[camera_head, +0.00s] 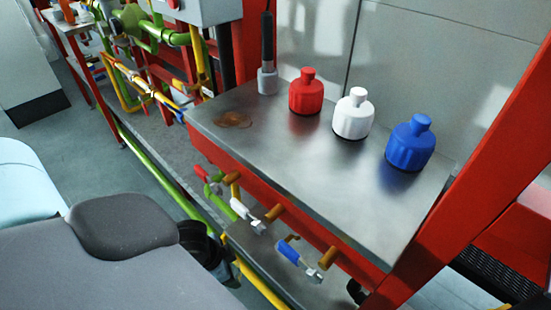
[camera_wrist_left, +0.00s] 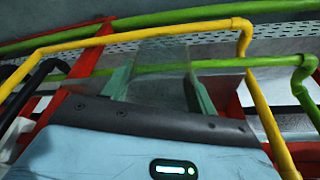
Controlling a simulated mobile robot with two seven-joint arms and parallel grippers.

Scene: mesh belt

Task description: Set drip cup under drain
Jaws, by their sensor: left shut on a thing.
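In the left wrist view my left gripper (camera_wrist_left: 158,82) is shut on a clear, see-through thing (camera_wrist_left: 160,62), which I take to be the drip cup. Greenish upright edges show on both sides of it, and pipes show through it. In the head view my grey left arm comes in at the lower left and hides most of this gripper. A dark, round-rimmed shape (camera_head: 203,246) shows just past the arm, beside the bench; I cannot tell what it is. Taps with red, white and blue handles (camera_head: 288,252) stick out from the bench front. I cannot tell which outlet is the drain.
A metal bench top (camera_head: 290,165) carries a red bottle (camera_head: 306,93), a white bottle (camera_head: 353,116) and a blue bottle (camera_head: 410,146). A brown stain (camera_head: 233,119) lies on it. Yellow and green pipes run low beside the bench. Red frame posts (camera_head: 465,170) stand at right.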

